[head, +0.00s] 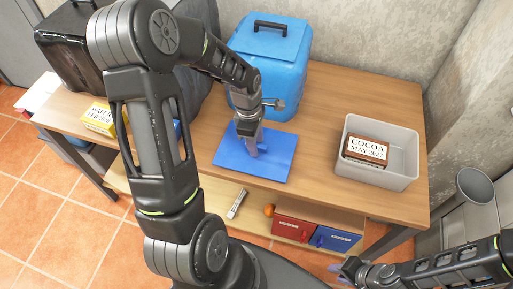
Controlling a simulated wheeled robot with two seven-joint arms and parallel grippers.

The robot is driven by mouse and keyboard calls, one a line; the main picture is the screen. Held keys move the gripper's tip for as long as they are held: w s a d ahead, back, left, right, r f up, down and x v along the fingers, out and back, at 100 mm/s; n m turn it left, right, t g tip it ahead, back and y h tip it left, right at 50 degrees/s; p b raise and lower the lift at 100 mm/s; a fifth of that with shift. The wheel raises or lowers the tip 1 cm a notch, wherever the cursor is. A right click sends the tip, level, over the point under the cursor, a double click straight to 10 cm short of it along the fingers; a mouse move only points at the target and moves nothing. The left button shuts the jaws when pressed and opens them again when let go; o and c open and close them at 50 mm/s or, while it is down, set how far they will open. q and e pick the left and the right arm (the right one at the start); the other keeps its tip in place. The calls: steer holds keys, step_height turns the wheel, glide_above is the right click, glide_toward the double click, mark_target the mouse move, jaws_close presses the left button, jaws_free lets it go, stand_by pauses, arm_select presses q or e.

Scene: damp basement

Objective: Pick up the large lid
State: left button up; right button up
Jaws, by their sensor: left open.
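A flat blue square panel (276,163), which looks like the large lid, lies on the wooden table in front of a blue box. My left gripper (258,150) points down at the panel's middle and is open. Its fingertips overlap the panel in the picture; I cannot tell whether they touch it. The arm and gripper hide part of the panel's far edge. My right gripper (338,268) is low at the bottom right, away from the panel, and its jaws are too small to read.
The blue box (284,50) with a black handle stands behind the panel. A grey bin (402,148) holding a cocoa box (366,150) is at the right. A yellow box (98,118) is at the left. Red (291,229) and blue (335,239) boxes sit on the lower shelf.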

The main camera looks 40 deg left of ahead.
arm_select(q)
steer(key=shift+c, duration=0.5)
jaws_close()
stand_by(0.5)
